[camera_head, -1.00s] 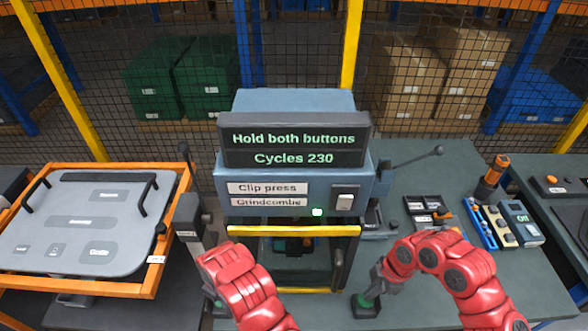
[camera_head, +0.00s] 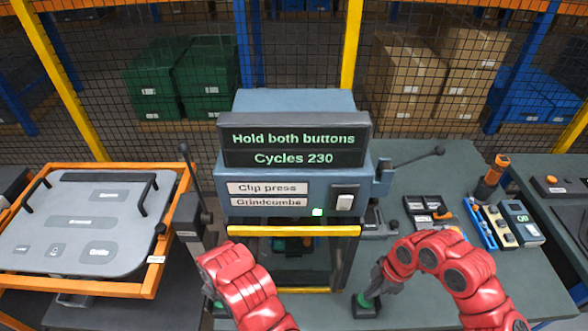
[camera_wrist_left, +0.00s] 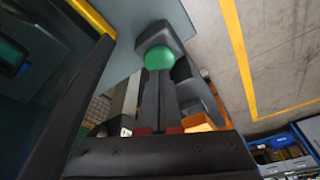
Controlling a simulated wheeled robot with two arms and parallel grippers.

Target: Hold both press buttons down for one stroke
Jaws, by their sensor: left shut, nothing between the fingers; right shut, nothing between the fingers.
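The clip press (camera_head: 293,160) stands in the middle of the head view, its screen reading "Hold both buttons" and "Cycles 230". My right gripper (camera_head: 370,292) is shut and points down at the right press button (camera_head: 366,303), a green cap on a dark base. Its tips are at the cap; I cannot tell whether they press it. My left arm hides most of the left button in the head view. In the left wrist view, my left gripper (camera_wrist_left: 160,78) is shut, its tips at the green left button (camera_wrist_left: 159,58); contact is unclear.
A yellow-edged guard opening (camera_head: 293,231) lies between the buttons. An orange-framed tray (camera_head: 150,262) is at the left. Small dark bins (camera_head: 428,208), a blue tool holder and an orange-handled tool (camera_head: 493,178) sit at the right. A mesh fence stands behind.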

